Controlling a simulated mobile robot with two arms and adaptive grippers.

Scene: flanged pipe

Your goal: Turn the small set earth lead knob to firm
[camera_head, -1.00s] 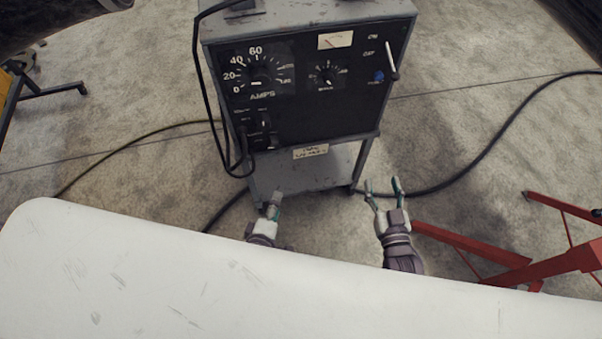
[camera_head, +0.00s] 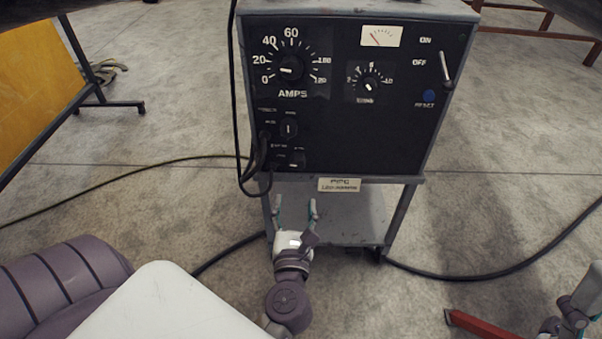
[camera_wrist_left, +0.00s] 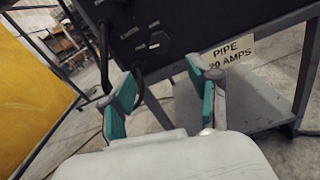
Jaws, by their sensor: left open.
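The small set (camera_head: 345,110) is a grey welding machine with a black front panel. Two small knobs, an upper one (camera_head: 289,129) and a lower one (camera_head: 298,159), sit low on the panel's left side beside plugged cables. My left gripper (camera_head: 295,207) is open and empty, below the panel and in front of the lower shelf. In the left wrist view its teal-padded fingers (camera_wrist_left: 162,85) are apart, with the panel beyond. A grey arm part is cut off at the lower right; no right fingers show clearly.
Black cables (camera_head: 239,100) hang along the set's left side. A white surface (camera_head: 165,305) lies at the lower left. A red stand leg (camera_head: 483,324) is at the lower right. A yellow panel (camera_head: 35,85) stands at the left.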

